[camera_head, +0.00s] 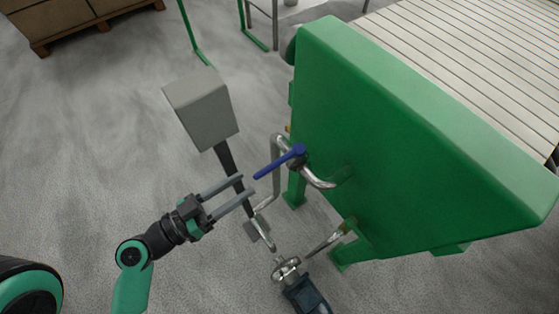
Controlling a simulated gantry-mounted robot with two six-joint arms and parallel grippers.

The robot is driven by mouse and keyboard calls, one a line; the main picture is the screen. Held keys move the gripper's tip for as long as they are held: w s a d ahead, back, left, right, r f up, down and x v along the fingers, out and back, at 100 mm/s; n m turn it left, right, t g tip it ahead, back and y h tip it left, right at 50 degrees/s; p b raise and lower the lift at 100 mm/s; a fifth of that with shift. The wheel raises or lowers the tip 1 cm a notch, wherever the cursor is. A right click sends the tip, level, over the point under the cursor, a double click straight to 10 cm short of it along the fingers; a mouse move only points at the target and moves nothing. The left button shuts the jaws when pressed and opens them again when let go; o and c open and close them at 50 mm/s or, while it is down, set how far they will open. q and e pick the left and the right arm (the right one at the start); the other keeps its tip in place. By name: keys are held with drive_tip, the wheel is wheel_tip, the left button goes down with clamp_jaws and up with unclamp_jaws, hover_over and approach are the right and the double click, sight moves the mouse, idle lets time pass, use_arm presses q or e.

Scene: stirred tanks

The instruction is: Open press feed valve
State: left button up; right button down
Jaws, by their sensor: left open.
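The valve has a blue lever handle (278,162) on a bent metal pipe (276,150) at the near end of the green press (400,150). The lever points down and to the left from its pivot at the pipe. My left gripper (246,188) is open, its two grey fingers reaching up and right toward the lever. The fingertips appear just left of and below the lever's free end, with a small gap in the picture. Depth between them is hard to tell. The right gripper is not in view.
A grey box on a dark post (202,106) stands behind my left gripper. A pump with a dark blue motor (304,294) sits at the bottom, joined to piping. A pallet (90,22) lies at the far left. The grey floor at left is clear.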

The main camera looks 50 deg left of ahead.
sight(280, 160)
use_arm(q)
drive_tip(key=w+p, duration=0.1)
drive_tip(key=w, duration=0.2)
drive_tip(key=w+p, duration=0.1)
drive_tip(key=w, duration=0.3)
drive_tip(key=w+d+p, duration=0.1)
drive_tip(key=w, duration=0.2)
drive_tip(key=shift+w+r, duration=0.15)
drive_tip(key=shift+w, duration=0.55)
clamp_jaws()
idle(0.6)
